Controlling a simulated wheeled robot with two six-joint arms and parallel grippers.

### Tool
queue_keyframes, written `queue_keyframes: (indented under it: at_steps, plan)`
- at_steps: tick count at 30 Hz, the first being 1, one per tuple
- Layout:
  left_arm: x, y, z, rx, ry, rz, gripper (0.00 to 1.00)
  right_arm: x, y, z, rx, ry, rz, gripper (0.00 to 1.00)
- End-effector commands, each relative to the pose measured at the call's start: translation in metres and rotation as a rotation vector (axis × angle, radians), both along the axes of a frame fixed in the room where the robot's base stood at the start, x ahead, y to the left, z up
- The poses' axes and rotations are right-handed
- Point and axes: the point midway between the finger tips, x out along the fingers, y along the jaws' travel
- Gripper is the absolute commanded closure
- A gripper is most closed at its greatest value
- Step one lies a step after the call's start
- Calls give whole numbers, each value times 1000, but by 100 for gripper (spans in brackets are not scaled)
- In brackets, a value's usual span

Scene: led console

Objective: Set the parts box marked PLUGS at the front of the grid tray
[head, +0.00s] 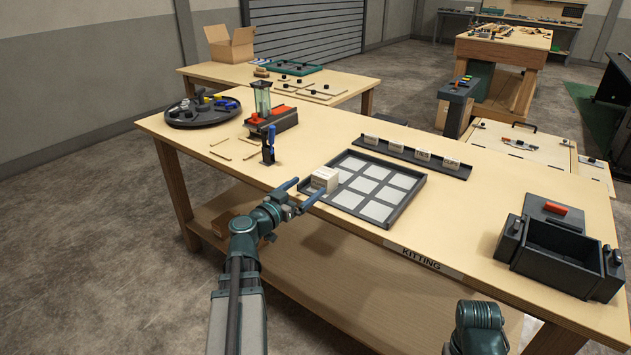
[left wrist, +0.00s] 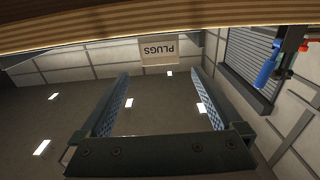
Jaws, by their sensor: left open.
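The parts box marked PLUGS (head: 325,179) is a small white block at the left front corner of the grid tray (head: 407,204). The tray has a dark rim and pale square cells. In the left wrist view the box (left wrist: 171,52) shows its PLUGS label upside down, just beyond the fingertips. My left gripper (head: 303,190) is open at the table's front edge, its blue fingers pointing at the box. In the left wrist view nothing sits between its fingers (left wrist: 161,88). My right gripper is out of view; only part of my right arm shows.
A dark rail (head: 413,157) with several small labelled white blocks stands behind the tray. A dark open bin (head: 560,245) is at the right. A red and grey device (head: 271,120) and a blue tool on a stand (head: 268,146) stand at the left. Table between tray and bin is clear.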

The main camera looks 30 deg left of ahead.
Motion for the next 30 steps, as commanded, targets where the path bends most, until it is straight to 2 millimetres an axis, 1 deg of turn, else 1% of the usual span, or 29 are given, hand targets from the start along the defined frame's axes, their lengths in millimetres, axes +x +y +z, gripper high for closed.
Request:
queue_keyframes:
  at_steps: [1, 3, 7, 30]
  plan:
    - [-9, 0, 0, 0, 0, 1, 0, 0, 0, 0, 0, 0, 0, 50]
    - [-16, 1, 0, 0, 0, 1, 0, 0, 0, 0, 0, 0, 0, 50]
    - [-23, 2, 0, 0, 0, 0, 0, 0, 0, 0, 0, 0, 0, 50]
    - [-25, 2, 0, 0, 0, -1, 0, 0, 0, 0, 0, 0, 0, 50]
